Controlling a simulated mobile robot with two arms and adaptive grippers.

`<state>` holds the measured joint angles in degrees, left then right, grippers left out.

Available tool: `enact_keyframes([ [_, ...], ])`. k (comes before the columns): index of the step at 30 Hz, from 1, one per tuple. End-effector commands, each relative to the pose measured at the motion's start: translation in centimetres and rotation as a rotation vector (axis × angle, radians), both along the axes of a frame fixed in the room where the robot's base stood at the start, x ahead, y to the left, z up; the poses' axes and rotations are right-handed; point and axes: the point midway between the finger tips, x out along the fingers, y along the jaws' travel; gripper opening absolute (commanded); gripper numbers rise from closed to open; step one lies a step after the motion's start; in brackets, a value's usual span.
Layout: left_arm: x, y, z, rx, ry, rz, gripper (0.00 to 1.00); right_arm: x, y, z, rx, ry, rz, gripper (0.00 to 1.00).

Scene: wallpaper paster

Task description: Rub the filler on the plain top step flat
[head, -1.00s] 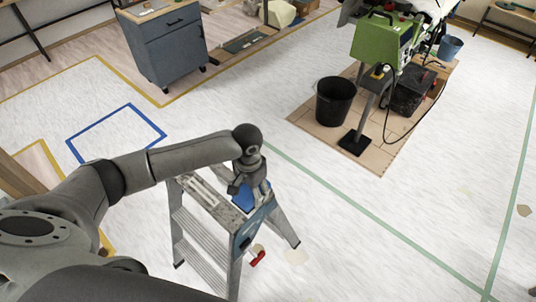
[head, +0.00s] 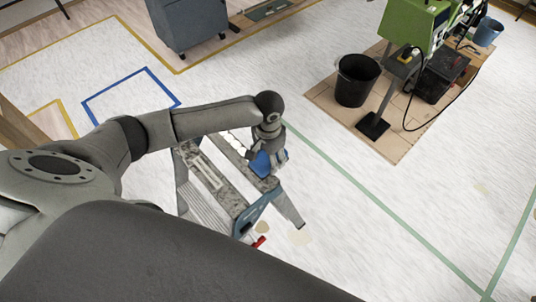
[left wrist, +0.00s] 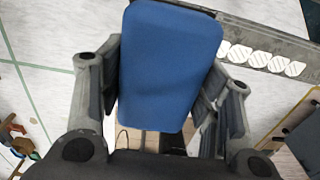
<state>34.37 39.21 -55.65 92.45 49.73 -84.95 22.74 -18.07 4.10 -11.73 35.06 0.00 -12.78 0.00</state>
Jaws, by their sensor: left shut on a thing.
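My left gripper (head: 268,150) is shut on a blue block (head: 262,164), which also fills the middle of the left wrist view (left wrist: 170,65) between the two fingers. The stepladder has two grey top strips. The far, plain top step (head: 262,184) has a row of white filler patches (head: 238,143) along it. In the left wrist view several filler patches (left wrist: 262,58) lie right of the block. The block is over the near-right part of this step; I cannot tell whether it touches. The nearer top strip (head: 205,172) has a long pale slot-like panel. My right gripper is not in view.
A black bucket (head: 357,80) and a green machine (head: 412,25) stand on a brown board at the upper right. A grey-blue cabinet (head: 190,22) stands at the top left. A red item (head: 259,242) sits by the ladder's near end. The floor right of the ladder is clear.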

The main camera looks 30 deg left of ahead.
Motion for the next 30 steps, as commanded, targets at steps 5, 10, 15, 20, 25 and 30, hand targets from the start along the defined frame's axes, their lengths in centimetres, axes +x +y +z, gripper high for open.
enact_keyframes([
  [5, -0.1, 0.0, -2.8, 0.001, 0.003, 0.001, 0.34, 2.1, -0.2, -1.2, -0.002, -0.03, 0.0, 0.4],
  [10, -0.1, 0.0, -4.7, 0.0, 0.003, 0.0, 0.34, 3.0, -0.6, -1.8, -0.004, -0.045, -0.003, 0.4],
  [15, -0.1, 0.0, -5.8, 0.001, 0.002, 0.0, 0.34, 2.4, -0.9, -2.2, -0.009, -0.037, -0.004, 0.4],
  [20, -0.1, 0.0, -6.1, 0.002, 0.002, 0.0, 0.34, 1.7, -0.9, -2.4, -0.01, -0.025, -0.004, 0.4],
  [25, -0.1, 0.0, -6.1, 0.001, 0.002, 0.0, 0.34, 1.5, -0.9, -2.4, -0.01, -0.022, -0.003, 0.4],
  [30, 0.0, -0.1, -6.0, 0.0, 0.001, 0.002, 0.34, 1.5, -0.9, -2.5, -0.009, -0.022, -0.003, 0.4],
])
